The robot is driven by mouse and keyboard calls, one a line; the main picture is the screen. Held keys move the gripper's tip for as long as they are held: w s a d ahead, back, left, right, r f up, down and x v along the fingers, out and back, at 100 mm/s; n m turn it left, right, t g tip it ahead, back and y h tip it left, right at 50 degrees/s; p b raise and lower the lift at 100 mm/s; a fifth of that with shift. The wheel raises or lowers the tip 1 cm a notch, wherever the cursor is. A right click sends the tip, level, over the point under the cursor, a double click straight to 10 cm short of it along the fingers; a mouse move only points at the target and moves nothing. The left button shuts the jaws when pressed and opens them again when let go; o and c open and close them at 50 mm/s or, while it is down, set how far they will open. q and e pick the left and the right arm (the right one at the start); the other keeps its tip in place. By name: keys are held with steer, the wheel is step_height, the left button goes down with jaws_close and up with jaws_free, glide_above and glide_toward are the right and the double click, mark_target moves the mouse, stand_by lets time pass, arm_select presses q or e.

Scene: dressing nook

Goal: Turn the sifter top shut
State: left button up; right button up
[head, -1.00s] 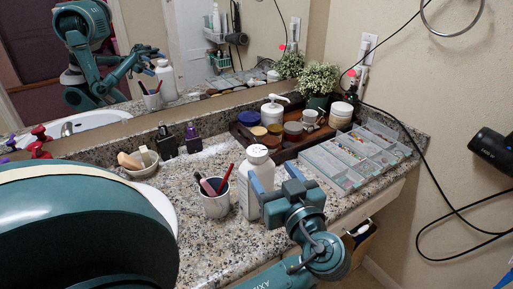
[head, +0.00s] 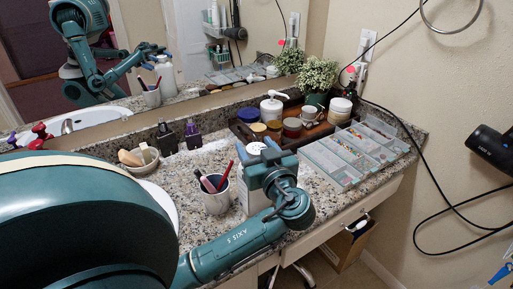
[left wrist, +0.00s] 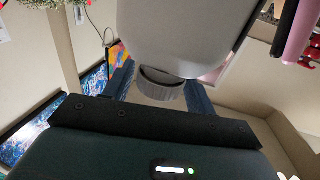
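The sifter bottle is a white powder bottle (head: 243,195) standing upright on the granite counter, right of the cup. Its round white sifter top (head: 257,148) shows just above my left gripper (head: 258,168). In the left wrist view the bottle (left wrist: 185,35) appears upside down, and its ribbed top (left wrist: 162,84) lies between my two blue fingers (left wrist: 162,92). The gripper looks open, with small gaps beside the top. The gripper hides part of the bottle in the head view. A blue tip at the lower right edge, perhaps my right gripper (head: 500,273), is mostly cut off.
A white cup (head: 215,200) with a red and a dark handle stands close left of the bottle. A wooden tray of jars (head: 240,131) is behind, and a clear compartment organizer (head: 330,163) is to the right. A small bowl (head: 141,168) and dark bottles are at left.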

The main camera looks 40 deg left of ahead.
arm_select(q)
steer(key=c, duration=0.7)
